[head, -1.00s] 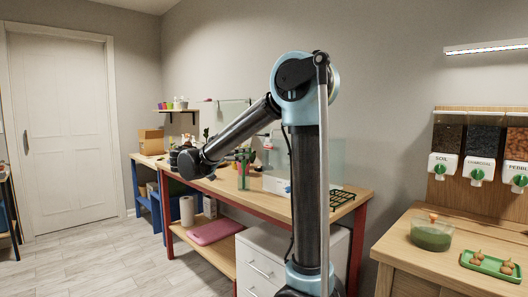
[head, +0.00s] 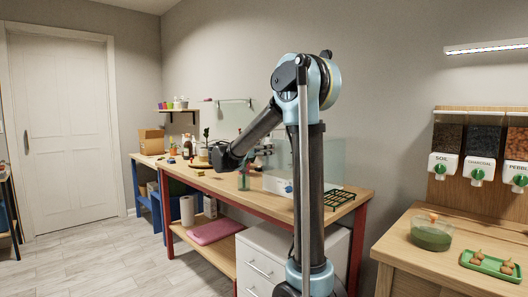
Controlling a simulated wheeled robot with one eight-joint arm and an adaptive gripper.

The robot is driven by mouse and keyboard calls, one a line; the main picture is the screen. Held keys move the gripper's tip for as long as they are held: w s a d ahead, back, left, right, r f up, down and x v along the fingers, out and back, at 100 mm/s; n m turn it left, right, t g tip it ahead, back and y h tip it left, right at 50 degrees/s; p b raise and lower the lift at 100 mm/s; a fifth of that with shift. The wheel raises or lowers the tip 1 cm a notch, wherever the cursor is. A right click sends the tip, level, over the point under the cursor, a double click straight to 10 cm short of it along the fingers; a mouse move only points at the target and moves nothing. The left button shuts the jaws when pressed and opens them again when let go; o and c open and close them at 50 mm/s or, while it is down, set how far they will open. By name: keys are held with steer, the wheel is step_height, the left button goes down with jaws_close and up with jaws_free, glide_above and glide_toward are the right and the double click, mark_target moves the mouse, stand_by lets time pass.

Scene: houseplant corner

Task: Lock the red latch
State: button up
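I cannot make out a red latch in the head view; it may be hidden behind my arm or too small to see. A clear glass case (head: 334,160) stands on the wooden workbench with red legs, partly hidden behind my upright arm link. My forearm slopes down to the left, with its dark wrist over the bench.
A small green item (head: 243,181) stands on the bench below my gripper. A dark green wire rack (head: 338,198) lies at the bench's right end. A potted plant (head: 204,147) stands further left. A white drawer unit (head: 262,262) is below; the floor at left is clear.

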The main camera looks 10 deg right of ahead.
steer(key=shift+w+d, duration=0.35)
steer(key=shift+d, duration=0.1)
steer(key=c, duration=1.1)
steer(key=shift+r, duration=0.1)
steer(key=shift+c, duration=0.2)
steer(key=n, duration=0.3)
steer(key=r+n, duration=0.1)
steer(key=n, duration=0.5)
steer(key=shift+w+a+r, duration=0.35)
steer(key=shift+w, duration=0.05)
steer(key=shift+w+a+r+n, duration=0.15)
steer(key=shift+w+n, duration=0.1)
steer(key=shift+n, duration=1.2)
steer(key=shift+w+a+r+n, duration=0.1)
steer(key=shift+w+a+n, duration=0.1)
steer(key=shift+n, duration=1.3)
steer(key=shift+w+a+r+n, duration=0.15)
steer(key=shift+w+n, duration=0.1)
steer(key=shift+n, duration=1.2)
steer(key=shift+f, duration=0.1)
